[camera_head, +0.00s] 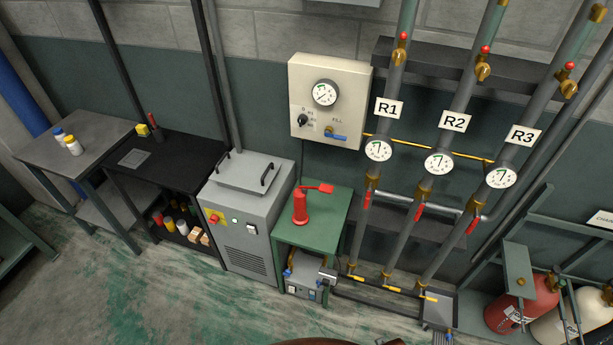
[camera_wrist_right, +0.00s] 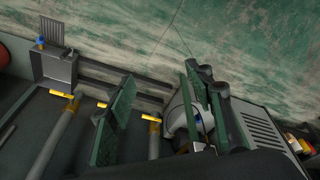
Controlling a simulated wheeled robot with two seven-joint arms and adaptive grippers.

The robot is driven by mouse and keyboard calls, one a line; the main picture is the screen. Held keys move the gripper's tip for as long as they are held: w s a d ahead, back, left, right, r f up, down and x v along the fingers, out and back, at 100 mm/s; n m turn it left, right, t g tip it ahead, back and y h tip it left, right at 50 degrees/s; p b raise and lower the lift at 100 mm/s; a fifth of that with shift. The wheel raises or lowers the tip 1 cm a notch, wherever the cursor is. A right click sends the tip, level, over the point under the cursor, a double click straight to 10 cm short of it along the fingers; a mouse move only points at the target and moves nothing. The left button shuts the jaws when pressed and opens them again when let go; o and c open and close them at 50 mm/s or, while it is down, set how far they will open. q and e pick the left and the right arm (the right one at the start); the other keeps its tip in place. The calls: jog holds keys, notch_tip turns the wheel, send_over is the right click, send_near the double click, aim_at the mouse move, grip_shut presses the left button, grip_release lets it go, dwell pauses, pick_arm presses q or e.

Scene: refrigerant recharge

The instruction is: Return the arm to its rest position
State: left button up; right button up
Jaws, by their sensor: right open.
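My right gripper (camera_wrist_right: 160,88) shows only in the right wrist view, its two fingers spread wide apart. Nothing is held between them. Behind them, apart, are the lower pipes with yellow valve handles and a pale rounded device (camera_wrist_right: 182,118). A dark shape fills the bottom of that view and hides what lies behind it. Neither arm nor gripper can be made out in the head view. My left gripper is in no frame.
Pipes R1, R2 and R3 (camera_head: 462,95) stand at the right. A green table (camera_head: 330,212) holds a red tool (camera_head: 300,206), beside a grey cabinet (camera_head: 243,245). Red and cream cylinders (camera_head: 515,308) stand lower right. Open floor (camera_head: 130,300) lies lower left.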

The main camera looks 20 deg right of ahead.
jog(key=s+f+g, duration=0.1)
jog(key=s+f, duration=1.9)
jog(key=f, duration=0.1)
jog(key=shift+s+a+f+n+b, duration=0.15)
jog(key=shift+s+f+n+b, duration=0.2)
jog(key=shift+b, duration=0.1)
dwell(1.4)
